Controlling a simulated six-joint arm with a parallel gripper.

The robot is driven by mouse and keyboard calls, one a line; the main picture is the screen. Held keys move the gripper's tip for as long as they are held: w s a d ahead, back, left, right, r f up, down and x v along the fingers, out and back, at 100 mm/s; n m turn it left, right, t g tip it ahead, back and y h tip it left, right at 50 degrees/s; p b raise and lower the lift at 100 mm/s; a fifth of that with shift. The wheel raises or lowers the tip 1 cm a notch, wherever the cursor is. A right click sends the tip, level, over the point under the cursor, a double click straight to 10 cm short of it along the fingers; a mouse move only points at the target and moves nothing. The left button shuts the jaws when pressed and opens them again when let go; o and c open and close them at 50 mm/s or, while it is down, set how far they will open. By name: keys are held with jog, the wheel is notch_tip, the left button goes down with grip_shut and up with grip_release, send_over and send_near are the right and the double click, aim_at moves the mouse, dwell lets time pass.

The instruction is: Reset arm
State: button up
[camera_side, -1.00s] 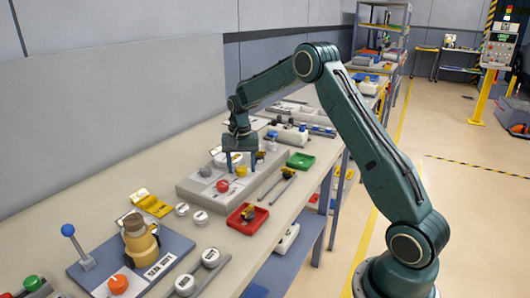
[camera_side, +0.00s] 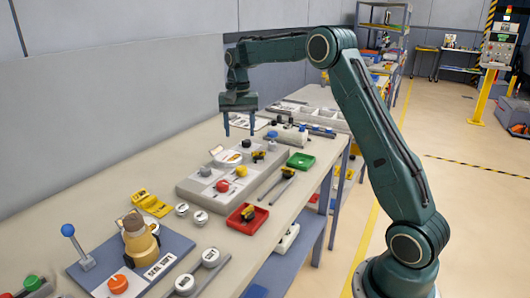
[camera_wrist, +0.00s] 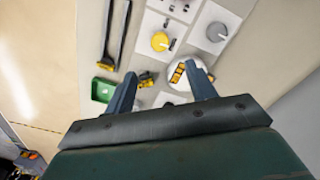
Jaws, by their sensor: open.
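My gripper (camera_side: 240,131) hangs in the air above the far part of the grey panel (camera_side: 190,186) on the bench. Its two blue fingers point down, stand apart and hold nothing. The panel carries a red knob (camera_side: 223,186), a yellow knob (camera_side: 241,171), a grey knob (camera_side: 205,171) and a black knob (camera_side: 246,143). In the wrist view my gripper (camera_wrist: 163,72) is open above a round white part with a yellow-and-black piece, partly hidden by one finger. The yellow knob (camera_wrist: 160,41) and the grey knob (camera_wrist: 216,31) lie beyond the fingertips.
A red tray (camera_side: 240,222) and a green tray (camera_side: 301,160) sit along the bench's right edge. A seal unit with an orange knob (camera_side: 118,284) and a blue-topped lever (camera_side: 68,230) stand in front. The wall is at the left. Air around my gripper is clear.

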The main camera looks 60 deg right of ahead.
jog(key=shift+r, duration=0.4)
jog(key=shift+r, duration=0.1)
jog(key=s+a+r+n+t, duration=0.3)
jog(key=s+a+r+n, duration=0.2)
jog(key=s+a+r, duration=0.6)
jog(key=s+a+f+n+t, duration=0.1)
jog(key=s+a+f+n, duration=0.1)
jog(key=s, duration=0.5)
jog(key=s+a+f+n, duration=0.2)
jog(key=s+a, duration=0.1)
jog(key=s, duration=0.4)
jog(key=s+a+f+n+t, duration=0.1)
jog(key=s+a+f+n, duration=0.1)
jog(key=s, duration=0.5)
jog(key=shift+s+a+f+t, duration=0.35)
jog(key=shift+a+f, duration=0.1)
jog(key=shift+a, duration=0.3)
